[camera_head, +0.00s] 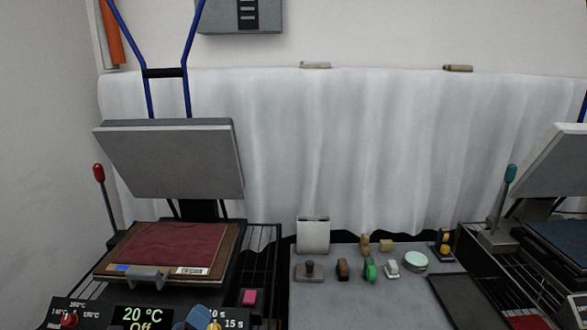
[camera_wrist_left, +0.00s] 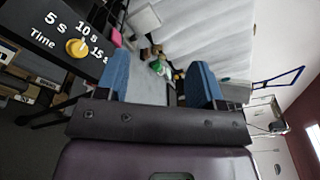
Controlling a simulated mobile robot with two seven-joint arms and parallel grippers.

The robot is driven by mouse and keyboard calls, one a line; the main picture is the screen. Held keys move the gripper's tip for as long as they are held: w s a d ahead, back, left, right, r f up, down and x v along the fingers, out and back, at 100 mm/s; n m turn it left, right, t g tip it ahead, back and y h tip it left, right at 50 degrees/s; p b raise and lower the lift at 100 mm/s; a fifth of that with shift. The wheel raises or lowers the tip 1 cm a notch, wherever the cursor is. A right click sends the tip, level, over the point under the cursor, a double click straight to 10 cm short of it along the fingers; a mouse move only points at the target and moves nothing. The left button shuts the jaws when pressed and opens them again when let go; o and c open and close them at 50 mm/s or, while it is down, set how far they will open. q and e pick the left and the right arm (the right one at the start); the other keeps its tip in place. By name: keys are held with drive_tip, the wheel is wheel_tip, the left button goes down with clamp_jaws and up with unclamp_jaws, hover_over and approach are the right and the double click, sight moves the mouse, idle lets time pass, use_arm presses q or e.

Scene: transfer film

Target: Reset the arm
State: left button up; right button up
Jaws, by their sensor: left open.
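My left gripper (camera_wrist_left: 158,82) shows in the left wrist view with its two blue fingers well apart and nothing between them. In the head view, a blue part of my left gripper (camera_head: 197,318) shows at the bottom edge, close to the yellow time knob (camera_head: 214,326). The rest of the left arm is cut off below the frame. My right gripper is in neither view.
A heat press stands at left with its grey upper plate (camera_head: 170,160) raised above a dark red cloth (camera_head: 165,244). A grey table (camera_head: 330,310) with several small stamps and tools lies in the middle. Another press (camera_head: 560,165) stands at right. A white curtain hangs behind.

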use_arm(q)
drive_tip(key=s+a+f+n+g+y+b, duration=0.1)
drive_tip(key=s+a+f+n, duration=0.3)
drive_tip(key=s+f+n, duration=0.4)
drive_tip(key=s+a+f+n+g+y+b, duration=0.1)
drive_tip(key=s+a+f+n+g, duration=0.3)
drive_tip(key=s+f+n, duration=0.5)
wheel_tip(320, 180, down, 7)
drive_tip(key=n+b, duration=0.1)
drive_tip(key=n, duration=0.8)
drive_tip(key=shift+f, duration=0.15)
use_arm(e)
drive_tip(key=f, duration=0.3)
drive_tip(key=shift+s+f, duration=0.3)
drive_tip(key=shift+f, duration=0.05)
use_arm(q)
drive_tip(key=shift+s+a, duration=0.1)
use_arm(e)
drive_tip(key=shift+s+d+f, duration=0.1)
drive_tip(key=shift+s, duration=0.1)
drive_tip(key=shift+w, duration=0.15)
